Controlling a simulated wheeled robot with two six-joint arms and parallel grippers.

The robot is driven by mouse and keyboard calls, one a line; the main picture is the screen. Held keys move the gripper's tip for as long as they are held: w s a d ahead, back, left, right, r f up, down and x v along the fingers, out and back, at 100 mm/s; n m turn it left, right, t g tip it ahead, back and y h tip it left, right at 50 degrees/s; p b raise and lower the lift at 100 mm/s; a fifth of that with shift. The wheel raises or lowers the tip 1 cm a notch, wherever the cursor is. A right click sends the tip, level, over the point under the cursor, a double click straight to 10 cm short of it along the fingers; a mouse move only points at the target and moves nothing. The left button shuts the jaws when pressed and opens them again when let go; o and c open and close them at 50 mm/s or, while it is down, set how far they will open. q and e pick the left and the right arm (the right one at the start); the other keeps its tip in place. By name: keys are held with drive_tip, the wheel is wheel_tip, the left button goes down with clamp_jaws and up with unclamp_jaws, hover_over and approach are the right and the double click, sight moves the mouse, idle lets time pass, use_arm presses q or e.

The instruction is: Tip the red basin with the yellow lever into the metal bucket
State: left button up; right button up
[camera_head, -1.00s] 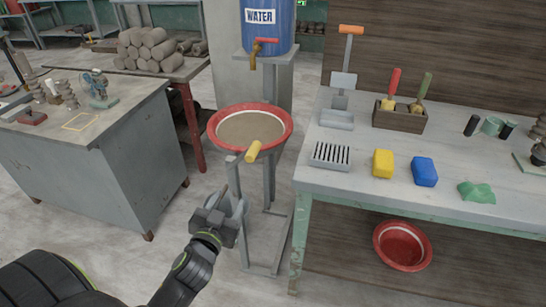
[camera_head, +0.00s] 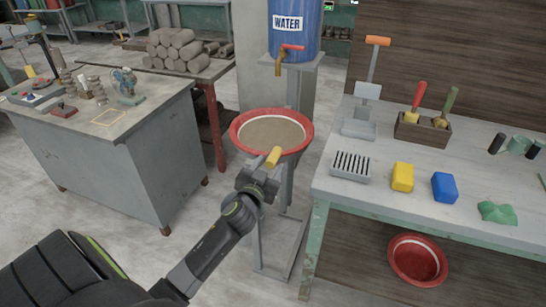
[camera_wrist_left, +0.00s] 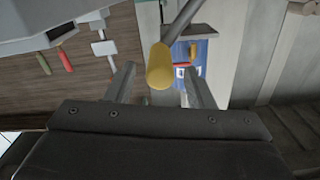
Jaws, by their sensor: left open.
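The red basin (camera_head: 236,136) sits on a grey metal stand and is full of greyish-brown matter; it looks level. Its yellow lever (camera_head: 273,157) sticks out from the front of the basin. My left gripper (camera_head: 262,174) is open right at the lever, just below and in front of the basin's rim. In the left wrist view, the yellow lever (camera_wrist_left: 160,66) shows end-on between the two spread fingers (camera_wrist_left: 161,86), with a gap on both sides. I cannot make out the metal bucket in either view. My right gripper is not in view.
A blue water barrel (camera_head: 294,38) with a tap stands behind the basin. A workbench (camera_head: 335,187) on the right holds tools, a yellow block (camera_head: 402,177) and a blue block (camera_head: 444,187). Another red basin (camera_head: 418,262) is below it. A grey cabinet (camera_head: 130,160) stands left.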

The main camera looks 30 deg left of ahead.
sight(273, 159)
use_arm(q)
drive_tip(key=shift+x, duration=2)
clamp_jaws()
